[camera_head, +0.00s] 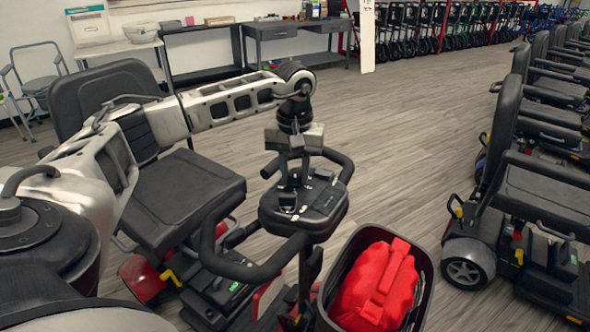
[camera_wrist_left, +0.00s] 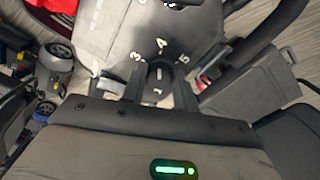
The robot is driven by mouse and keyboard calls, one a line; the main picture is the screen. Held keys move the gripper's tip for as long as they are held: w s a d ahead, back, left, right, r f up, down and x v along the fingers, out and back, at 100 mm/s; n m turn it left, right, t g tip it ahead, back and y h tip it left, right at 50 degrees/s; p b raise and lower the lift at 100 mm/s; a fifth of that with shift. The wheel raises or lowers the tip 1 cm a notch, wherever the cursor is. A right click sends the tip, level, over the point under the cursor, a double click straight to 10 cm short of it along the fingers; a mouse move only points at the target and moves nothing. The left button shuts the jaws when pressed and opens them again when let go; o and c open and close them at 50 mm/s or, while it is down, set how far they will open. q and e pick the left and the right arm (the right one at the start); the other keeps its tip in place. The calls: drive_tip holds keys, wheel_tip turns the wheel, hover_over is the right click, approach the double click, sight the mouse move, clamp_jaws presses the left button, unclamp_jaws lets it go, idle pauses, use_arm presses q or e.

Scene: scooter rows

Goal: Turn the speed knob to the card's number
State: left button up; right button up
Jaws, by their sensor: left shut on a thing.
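The scooter's black control panel (camera_head: 318,203) is on the tiller between the looped handlebars. In the left wrist view the panel (camera_wrist_left: 110,35) shows white numerals 3, 4 and 5 around the dark speed knob (camera_wrist_left: 158,72). The knob carries a white mark on its near side. My left gripper (camera_head: 292,184) comes down from above onto the panel. In the wrist view its two fingers (camera_wrist_left: 159,88) stand on either side of the knob, shut on it. They hide part of the dial. I cannot make out a number card in either view. My right gripper is not in view.
A black basket (camera_head: 428,262) with a red bag (camera_head: 378,285) hangs in front of the tiller. The scooter's black seat (camera_head: 180,200) is left of it. Other scooters (camera_head: 540,190) line the right side. Grey floor (camera_head: 420,130) is clear between.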

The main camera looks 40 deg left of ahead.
use_arm(q)
drive_tip(key=shift+r+m, duration=0.1)
drive_tip(key=shift+m, duration=0.3)
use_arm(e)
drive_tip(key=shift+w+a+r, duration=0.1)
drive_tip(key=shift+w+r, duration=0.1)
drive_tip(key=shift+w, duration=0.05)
use_arm(q)
drive_tip(key=o, duration=1)
wheel_tip(320, 180, up, 10)
wheel_tip(320, 180, up, 6)
drive_tip(key=p, duration=0.1)
hover_over(295, 174)
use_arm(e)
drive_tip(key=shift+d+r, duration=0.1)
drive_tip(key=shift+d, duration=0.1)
